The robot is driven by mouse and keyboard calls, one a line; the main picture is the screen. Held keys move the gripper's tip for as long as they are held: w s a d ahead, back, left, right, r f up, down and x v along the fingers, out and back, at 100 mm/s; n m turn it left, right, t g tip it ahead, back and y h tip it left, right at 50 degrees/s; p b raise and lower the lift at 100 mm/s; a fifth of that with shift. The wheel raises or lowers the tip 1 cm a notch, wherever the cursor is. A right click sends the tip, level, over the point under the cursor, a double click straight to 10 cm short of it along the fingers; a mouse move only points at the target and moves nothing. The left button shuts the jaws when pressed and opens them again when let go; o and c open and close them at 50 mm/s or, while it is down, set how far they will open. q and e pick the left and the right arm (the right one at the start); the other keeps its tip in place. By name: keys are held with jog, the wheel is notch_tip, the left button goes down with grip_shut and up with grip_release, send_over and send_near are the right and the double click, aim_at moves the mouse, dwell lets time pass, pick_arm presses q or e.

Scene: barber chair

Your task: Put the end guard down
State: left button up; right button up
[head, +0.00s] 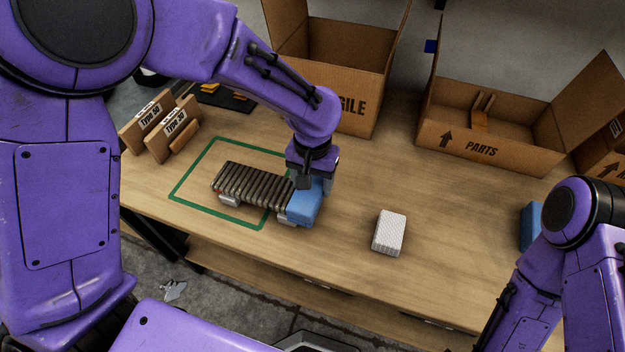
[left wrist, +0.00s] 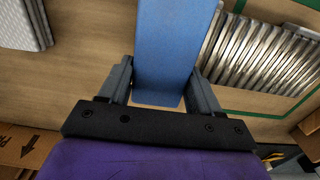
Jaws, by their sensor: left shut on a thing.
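My left gripper (head: 308,182) is shut on a blue end guard (head: 303,208), a smooth block at the right end of a ribbed roller section (head: 252,187). In the left wrist view the end guard (left wrist: 168,45) sits between the two grey fingers of the gripper (left wrist: 162,85), beside the metal rollers (left wrist: 258,60). I cannot tell whether the guard touches the rollers or the table. The roller section lies mostly inside a green outline (head: 183,184) on the table. My right gripper is out of view; only part of that arm shows at right.
A second blue block (head: 530,226) is partly hidden behind my right arm. A white textured block (head: 389,232) lies on the wooden table (head: 345,190). Cardboard boxes, one marked PARTS (head: 482,149), stand at the back. Type-labelled brown holders (head: 172,130) stand at left.

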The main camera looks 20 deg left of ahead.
pick_arm(q)
jog(key=shift+s, duration=0.15)
jog(key=o, duration=1)
jog(key=shift+o, duration=0.2)
notch_tip(320, 180, up, 12)
jog(key=p, duration=0.2)
jog(key=shift+r, duration=0.15)
